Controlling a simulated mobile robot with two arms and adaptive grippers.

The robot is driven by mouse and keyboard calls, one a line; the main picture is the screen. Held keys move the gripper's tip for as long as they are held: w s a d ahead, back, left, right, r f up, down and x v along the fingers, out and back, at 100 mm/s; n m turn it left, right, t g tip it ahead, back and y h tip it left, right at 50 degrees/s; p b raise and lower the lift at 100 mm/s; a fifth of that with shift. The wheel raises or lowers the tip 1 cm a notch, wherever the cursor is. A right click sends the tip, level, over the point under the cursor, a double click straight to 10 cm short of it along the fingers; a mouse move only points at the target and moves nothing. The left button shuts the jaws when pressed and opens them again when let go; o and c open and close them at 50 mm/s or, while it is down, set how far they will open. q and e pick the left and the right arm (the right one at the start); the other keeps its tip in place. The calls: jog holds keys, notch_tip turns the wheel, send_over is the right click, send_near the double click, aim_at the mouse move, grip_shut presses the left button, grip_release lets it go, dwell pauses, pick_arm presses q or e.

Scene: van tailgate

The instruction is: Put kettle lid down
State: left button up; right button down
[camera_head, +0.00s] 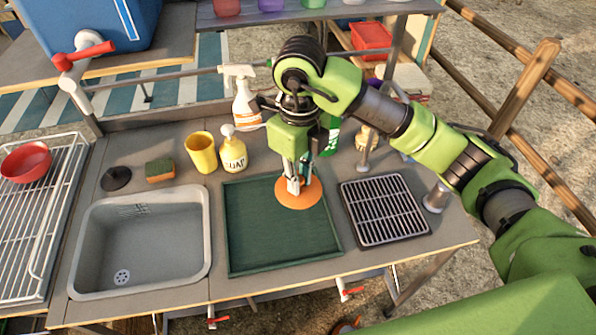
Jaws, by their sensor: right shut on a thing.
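An orange round lid (313,196) is under my right gripper (293,185), at the upper right part of the dark green tray (263,268). The gripper points down with its fingers shut at the middle of the lid. No kettle can be made out. My left gripper is not in view.
The grey sink (150,235) is left of the tray, the black grill grate (384,210) right of it. Behind stand a yellow cup (201,152), a soap bottle (233,156), a spray bottle (245,100) and a sponge (160,170). The tray's left and front are bare.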

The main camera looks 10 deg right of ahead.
jog(key=w, duration=0.1)
jog(key=w+f+p, duration=0.1)
jog(key=w, duration=0.1)
jog(key=w+d, duration=0.1)
jog(key=shift+w+f, duration=0.25)
jog(key=shift+f, duration=0.1)
jog(key=w+f, duration=0.1)
jog(key=f, duration=0.1)
jog(key=w+f+p, duration=0.1)
jog(key=w+f, duration=0.1)
jog(key=w+d+f+p, duration=0.1)
jog(key=f, duration=0.1)
jog(key=shift+w, duration=0.3)
notch_tip(320, 180, down, 3)
jog(key=shift+w+f+p, duration=0.1)
jog(key=shift+p, duration=0.25)
jog(key=shift+f, duration=0.25)
jog(key=c, duration=1.9)
grip_release()
jog(key=shift+r, duration=0.1)
